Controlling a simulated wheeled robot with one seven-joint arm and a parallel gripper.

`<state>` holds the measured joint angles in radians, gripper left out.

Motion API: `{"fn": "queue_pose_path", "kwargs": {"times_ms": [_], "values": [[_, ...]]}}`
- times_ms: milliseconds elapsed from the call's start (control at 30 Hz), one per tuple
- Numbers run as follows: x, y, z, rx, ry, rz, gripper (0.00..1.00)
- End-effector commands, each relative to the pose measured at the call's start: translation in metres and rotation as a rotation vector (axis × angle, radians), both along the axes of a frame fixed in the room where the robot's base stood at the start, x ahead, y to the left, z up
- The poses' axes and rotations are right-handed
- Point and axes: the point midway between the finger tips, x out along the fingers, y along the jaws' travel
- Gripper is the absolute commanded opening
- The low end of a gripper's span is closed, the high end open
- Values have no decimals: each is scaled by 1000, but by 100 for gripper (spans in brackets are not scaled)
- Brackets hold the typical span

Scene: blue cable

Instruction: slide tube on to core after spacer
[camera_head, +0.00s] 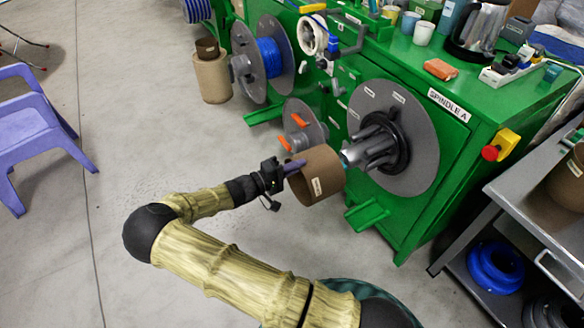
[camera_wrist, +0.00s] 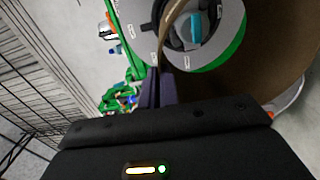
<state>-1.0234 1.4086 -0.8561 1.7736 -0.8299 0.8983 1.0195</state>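The tube (camera_head: 318,178) is a brown cardboard cylinder with a small white label. It is held in the air, roughly in line with the core (camera_head: 368,150), the grey metal spindle jutting from SPINDLE A's round grey plate (camera_head: 420,165). A black ring, seemingly the spacer (camera_head: 403,150), sits around the core against the plate. My gripper (camera_head: 296,167) is shut on the tube's near rim. In the wrist view the purple fingers (camera_wrist: 160,85) pinch the brown tube wall (camera_wrist: 285,65). The tube's far end is near the core's tip; whether they overlap is unclear.
The green machine cabinet (camera_head: 455,160) carries a red-and-yellow stop button (camera_head: 497,148). A blue cable reel (camera_head: 270,58) and smaller plate with orange handles (camera_head: 302,125) are left of the spindle. A grey cart (camera_head: 535,225) stands right. A purple chair (camera_head: 35,130) is far left.

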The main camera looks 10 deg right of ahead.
Motion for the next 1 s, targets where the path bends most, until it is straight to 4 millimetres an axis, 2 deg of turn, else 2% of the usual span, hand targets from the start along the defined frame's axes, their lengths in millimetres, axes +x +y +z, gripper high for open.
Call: {"fn": "queue_pose_path", "kwargs": {"times_ms": [1000], "values": [[15, -47, 1, -1, 0, -1, 0]]}}
